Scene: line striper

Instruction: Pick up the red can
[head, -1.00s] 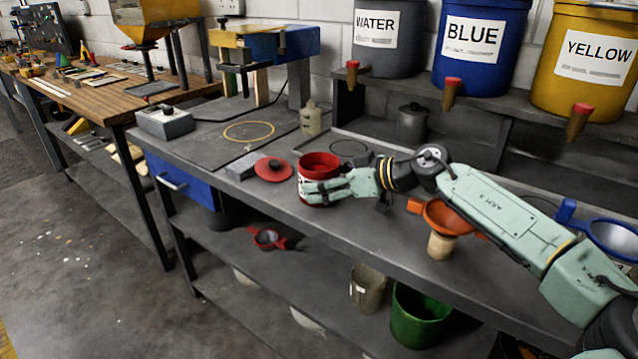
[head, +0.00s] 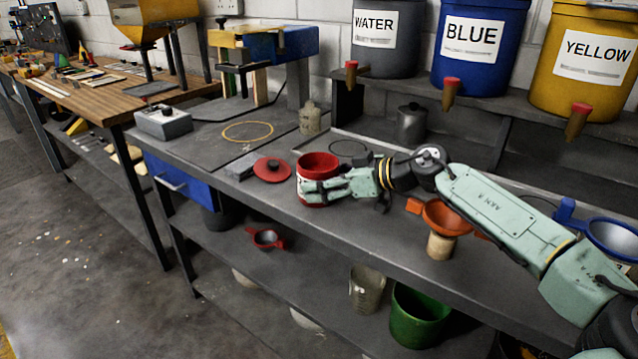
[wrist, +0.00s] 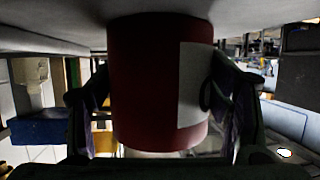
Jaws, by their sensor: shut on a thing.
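The red can (head: 318,164) is open at the top and has a white label. It stands upright at the front edge of the grey bench; whether its base touches the bench is hard to tell. My gripper (head: 318,190) reaches it from the right and is shut around its side. In the wrist view the can (wrist: 150,85) fills the middle, its white label to the right, with a finger of my gripper (wrist: 155,105) on each side.
A red lid (head: 272,169) lies left of the can. A blue drawer (head: 178,183) is below the bench top. An orange funnel (head: 447,216) and a blue strainer (head: 612,238) are at the right. Labelled buckets (head: 478,45) stand on the shelf behind. A grey lidded pot (head: 410,124) stands behind my arm.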

